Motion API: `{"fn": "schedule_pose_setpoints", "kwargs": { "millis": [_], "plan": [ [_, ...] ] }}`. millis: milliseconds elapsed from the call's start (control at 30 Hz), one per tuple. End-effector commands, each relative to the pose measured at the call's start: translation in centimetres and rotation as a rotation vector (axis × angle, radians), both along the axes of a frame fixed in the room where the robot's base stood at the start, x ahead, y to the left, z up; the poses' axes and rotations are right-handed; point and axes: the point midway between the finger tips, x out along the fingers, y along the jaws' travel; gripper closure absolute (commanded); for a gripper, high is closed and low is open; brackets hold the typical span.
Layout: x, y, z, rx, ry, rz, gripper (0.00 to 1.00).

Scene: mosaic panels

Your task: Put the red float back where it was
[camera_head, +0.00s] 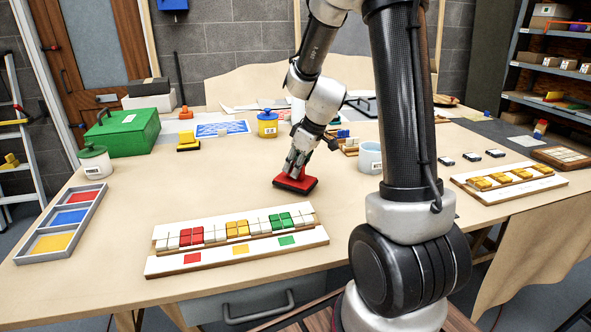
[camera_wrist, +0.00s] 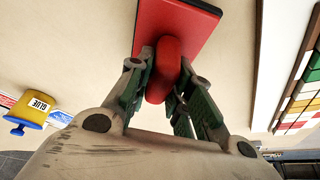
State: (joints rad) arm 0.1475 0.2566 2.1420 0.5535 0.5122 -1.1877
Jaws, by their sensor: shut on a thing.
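The red float (camera_head: 295,184) has a flat red plate with a dark edge and a rounded red handle. It is at the middle of the table, behind the right part of the tile panel. My gripper (camera_head: 298,166) is above it and shut on its handle. In the wrist view the red float (camera_wrist: 182,24) shows its handle between my gripper's fingers (camera_wrist: 163,85). The plate looks at or very near the table top; I cannot tell whether it touches. No mark of its former place can be made out.
The tile panel (camera_head: 165,268) lies in front, with a three-colour tray (camera_head: 38,256) at left. A yellow float (camera_head: 188,143), glue pot (camera_head: 267,128) and green case (camera_head: 122,131) stand behind left. A mug (camera_head: 370,157) is close right. Bare table lies left of the float.

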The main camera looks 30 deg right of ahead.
Motion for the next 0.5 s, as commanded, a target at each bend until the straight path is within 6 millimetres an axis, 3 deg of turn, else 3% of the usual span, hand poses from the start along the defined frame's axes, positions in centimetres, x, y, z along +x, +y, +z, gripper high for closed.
{"fn": "schedule_pose_setpoints", "kwargs": {
  "millis": [100, 400, 433, 500],
  "plan": [
    [-0.03, -0.04, -1.07, -0.001, 0.001, -0.001, 0.98],
    [-0.03, -0.02, -1.28, -0.001, 0.001, 0.0, 0.98],
    [-0.04, -0.01, -1.28, -0.001, 0.001, 0.0, 0.75],
    [-0.04, -0.02, -1.26, -0.001, 0.001, 0.0, 0.62]
  ]
}}
